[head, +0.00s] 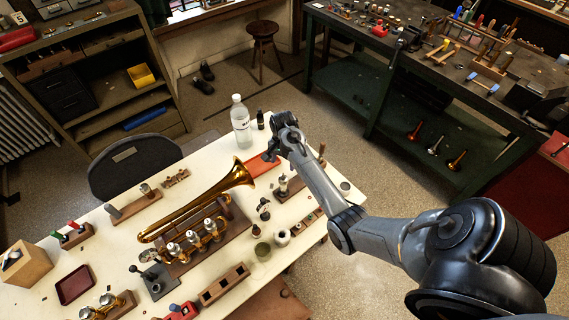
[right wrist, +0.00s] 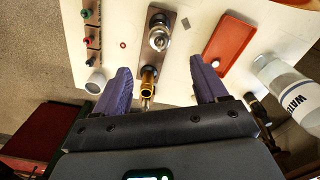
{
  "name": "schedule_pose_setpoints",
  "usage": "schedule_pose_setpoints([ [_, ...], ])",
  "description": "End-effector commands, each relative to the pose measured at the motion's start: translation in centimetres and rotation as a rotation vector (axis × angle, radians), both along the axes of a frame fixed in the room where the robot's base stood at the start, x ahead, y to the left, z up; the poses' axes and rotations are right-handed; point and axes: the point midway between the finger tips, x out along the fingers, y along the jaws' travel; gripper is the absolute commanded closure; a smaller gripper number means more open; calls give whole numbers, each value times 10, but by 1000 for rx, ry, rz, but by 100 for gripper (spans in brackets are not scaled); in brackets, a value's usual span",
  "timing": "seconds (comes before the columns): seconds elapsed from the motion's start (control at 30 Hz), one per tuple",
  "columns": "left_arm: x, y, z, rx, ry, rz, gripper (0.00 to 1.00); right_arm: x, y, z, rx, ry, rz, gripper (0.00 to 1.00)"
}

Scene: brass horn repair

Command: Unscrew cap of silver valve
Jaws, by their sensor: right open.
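A silver valve (right wrist: 159,36) stands on a wooden strip (right wrist: 172,18) in the right wrist view, seen from above with its round top towards the camera. A brass tube-shaped part (right wrist: 148,82) stands on the same strip, closer to my gripper. In the head view a small silver upright part (head: 283,184) on a wooden block appears to be this valve. My right gripper (right wrist: 161,78) is open, with its two purple fingers apart and nothing between them gripped. The brass part shows between the fingers, and the silver valve lies beyond the fingertips. My left gripper is not in view.
A red tray (right wrist: 229,44) and a water bottle (right wrist: 292,92) lie to the right in the right wrist view. A rack of coloured pieces (right wrist: 91,40) and a white cup-like item (right wrist: 96,83) are left. The brass horn (head: 200,204) lies on the white table.

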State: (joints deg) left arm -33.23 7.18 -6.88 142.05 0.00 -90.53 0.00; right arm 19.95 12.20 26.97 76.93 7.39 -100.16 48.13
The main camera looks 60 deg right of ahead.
Motion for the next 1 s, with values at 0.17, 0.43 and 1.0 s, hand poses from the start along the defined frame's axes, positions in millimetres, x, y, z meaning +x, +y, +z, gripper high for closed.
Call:
schedule_pose_setpoints([
  [0.17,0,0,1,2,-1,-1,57,-1,1,-21,3,3,1,28],
  [0.43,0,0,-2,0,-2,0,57,-1,1,-63,2,3,1,28],
  [1.0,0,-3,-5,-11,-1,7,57,-1,1,-102,0,1,1,28],
])
